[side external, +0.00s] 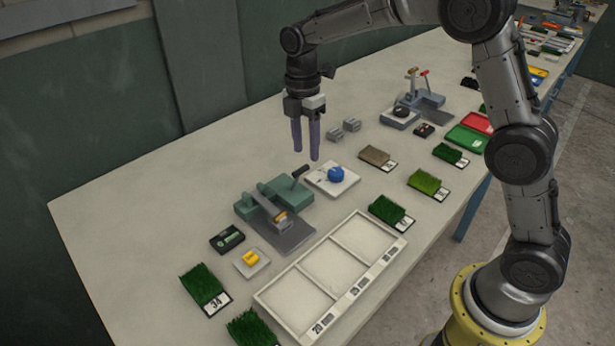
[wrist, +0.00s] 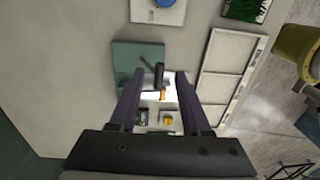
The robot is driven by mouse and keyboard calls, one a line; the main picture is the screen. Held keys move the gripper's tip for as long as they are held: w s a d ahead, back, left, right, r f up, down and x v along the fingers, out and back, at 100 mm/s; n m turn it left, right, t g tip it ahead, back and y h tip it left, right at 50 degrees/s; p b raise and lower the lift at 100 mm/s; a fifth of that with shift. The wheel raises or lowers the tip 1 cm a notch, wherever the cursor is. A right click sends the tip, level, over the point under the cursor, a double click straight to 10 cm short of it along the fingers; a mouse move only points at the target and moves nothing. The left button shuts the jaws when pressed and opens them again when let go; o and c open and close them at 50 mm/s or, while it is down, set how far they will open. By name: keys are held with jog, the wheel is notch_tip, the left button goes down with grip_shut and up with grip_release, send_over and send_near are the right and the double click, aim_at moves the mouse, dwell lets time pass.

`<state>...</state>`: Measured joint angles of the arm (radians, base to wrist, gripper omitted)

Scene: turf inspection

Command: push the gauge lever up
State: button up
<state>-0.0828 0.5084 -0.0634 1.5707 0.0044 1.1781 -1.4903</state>
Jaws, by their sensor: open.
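The gauge (side external: 284,198) is a green block with a grey arm and plate, standing on the table left of my arm. Its lever (side external: 300,172) has a black grip and sticks up at a tilt from the block's right end. In the wrist view the green gauge (wrist: 128,57) lies ahead, and the dark lever (wrist: 158,74) shows between my fingers. My gripper (side external: 305,156) points down with its two purple-grey fingers apart, just above the lever grip. It looks empty, and I cannot tell whether it touches the lever. It also shows in the wrist view (wrist: 156,78).
A white plate with a blue knob (side external: 336,174) sits right of the gauge. A three-compartment white tray (side external: 296,272), a yellow piece (side external: 250,257) and a black box (side external: 227,239) are in front. Turf samples (side external: 204,286) lie around. The table's far left is bare.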

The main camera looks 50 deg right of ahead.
aim_at(296, 180)
jog(key=f, duration=0.9)
jog(key=shift+s, duration=0.3)
grip_shut()
dwell(1.0)
